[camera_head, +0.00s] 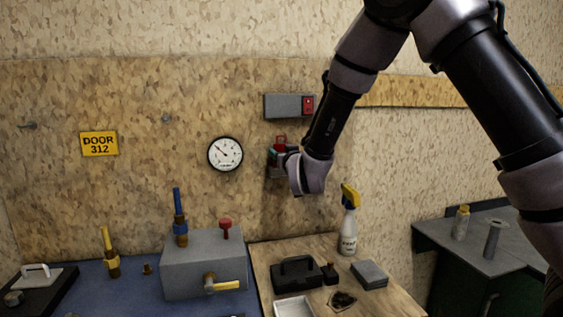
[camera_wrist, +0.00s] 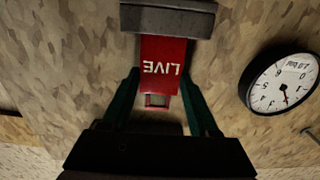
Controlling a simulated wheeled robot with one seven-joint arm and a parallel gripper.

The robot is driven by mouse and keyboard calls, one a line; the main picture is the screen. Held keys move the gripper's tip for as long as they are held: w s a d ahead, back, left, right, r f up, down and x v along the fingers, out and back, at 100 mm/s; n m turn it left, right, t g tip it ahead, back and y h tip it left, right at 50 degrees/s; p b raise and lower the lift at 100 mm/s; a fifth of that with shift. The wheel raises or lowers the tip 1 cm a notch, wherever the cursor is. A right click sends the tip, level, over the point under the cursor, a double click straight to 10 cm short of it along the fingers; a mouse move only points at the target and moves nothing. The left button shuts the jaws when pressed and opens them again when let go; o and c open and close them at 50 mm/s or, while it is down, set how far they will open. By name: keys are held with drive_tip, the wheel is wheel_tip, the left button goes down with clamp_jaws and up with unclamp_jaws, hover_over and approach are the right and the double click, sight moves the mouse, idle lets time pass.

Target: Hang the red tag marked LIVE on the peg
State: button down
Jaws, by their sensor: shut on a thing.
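The red tag (camera_wrist: 162,55) shows its white LIVE lettering upside down in the wrist view, between my gripper's two dark green fingers (camera_wrist: 161,85). My gripper is shut on it. A small window-like opening shows at the tag's end nearest my palm. The tag's other end meets a grey block (camera_wrist: 168,18); whether it sits inside or behind it, I cannot tell. In the head view a bit of the red tag (camera_head: 281,139) shows above my gripper (camera_head: 280,154), close to the wall. A small peg (camera_head: 165,119) sticks out of the wall left of the gauge.
A round gauge (camera_head: 225,154) hangs left of my gripper, and a grey box with a red switch (camera_head: 289,106) is above it. Another hook (camera_head: 27,125) is at far left, near the DOOR 312 sign (camera_head: 99,144). A spray bottle (camera_head: 348,230) stands below right.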

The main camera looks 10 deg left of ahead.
sight(279, 138)
drive_tip(key=shift+r, duration=1.9)
